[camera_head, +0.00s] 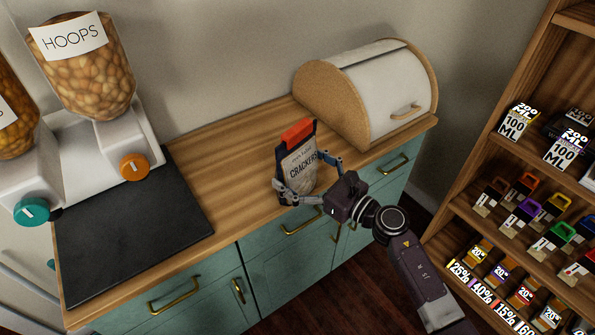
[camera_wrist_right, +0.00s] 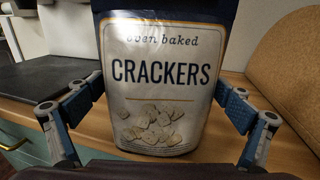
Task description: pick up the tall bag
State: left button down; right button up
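The tall bag (camera_head: 299,163) is a dark pouch with a white "CRACKERS" label and an orange-red top. It stands upright on the wooden counter, near its front edge. It fills the middle of the right wrist view (camera_wrist_right: 160,90), where its top is cut off. My right gripper (camera_head: 300,172) reaches in from the lower right with its fingers spread wide, one on each side of the bag. In the wrist view the finger pads come up to the bag's side edges; I cannot tell whether they touch. My left gripper does not show.
A bread box (camera_head: 385,95) stands behind and right of the bag. A dark mat (camera_head: 125,225) and a "HOOPS" dispenser (camera_head: 85,80) are on the left. Stocked wooden shelves (camera_head: 480,165) stand at right. The counter between mat and bag is clear.

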jog(key=c, duration=0.5)
jog(key=shift+c, duration=0.6)
jog(key=shift+r, duration=0.1)
